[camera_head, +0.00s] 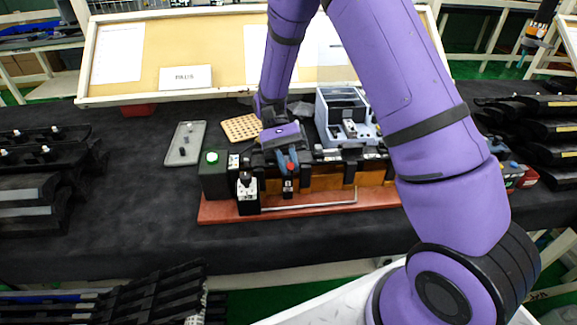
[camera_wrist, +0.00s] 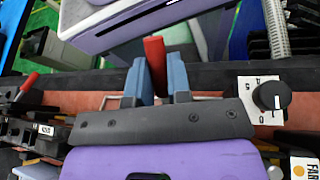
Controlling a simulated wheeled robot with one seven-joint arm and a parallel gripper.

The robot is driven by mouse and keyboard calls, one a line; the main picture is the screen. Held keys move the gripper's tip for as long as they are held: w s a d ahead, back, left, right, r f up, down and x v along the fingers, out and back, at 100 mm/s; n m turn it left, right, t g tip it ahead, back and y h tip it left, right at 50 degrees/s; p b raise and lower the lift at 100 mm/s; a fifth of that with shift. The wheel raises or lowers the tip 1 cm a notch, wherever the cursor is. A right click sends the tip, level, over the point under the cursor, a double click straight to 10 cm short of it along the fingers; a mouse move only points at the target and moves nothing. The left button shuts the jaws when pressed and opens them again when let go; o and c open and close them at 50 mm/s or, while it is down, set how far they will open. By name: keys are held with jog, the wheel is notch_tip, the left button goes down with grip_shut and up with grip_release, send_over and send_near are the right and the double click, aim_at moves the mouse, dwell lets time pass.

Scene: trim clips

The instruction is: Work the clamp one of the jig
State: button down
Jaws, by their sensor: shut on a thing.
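The jig is a long black fixture on a red-brown base (camera_head: 225,212), on the dark table. A red clamp handle (camera_wrist: 154,62) stands up between the two blue fingers of my gripper (camera_wrist: 157,82) in the wrist view. My gripper (camera_head: 288,163) is shut on that handle, above the front left part of the jig in the head view. The handle's lower part and the clamp body are mostly hidden behind the gripper. I cannot read which clamp number this is.
A rotary switch (camera_wrist: 270,95) with a black knob is right of the fingers in the wrist view. A second red handle (camera_wrist: 29,82) shows at left. A grey tray (camera_head: 185,143) and a perforated board (camera_head: 241,127) lie behind.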

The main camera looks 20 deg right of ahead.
jog(key=shift+w+r+g, duration=0.1)
jog(key=shift+w+g, duration=0.1)
jog(key=shift+g, duration=0.1)
dwell(0.4)
jog(key=c, duration=1.1)
grip_release()
jog(key=v, duration=1)
jog(key=shift+w, duration=0.2)
jog(key=shift+w+d+r, duration=0.1)
jog(key=shift+w, duration=0.1)
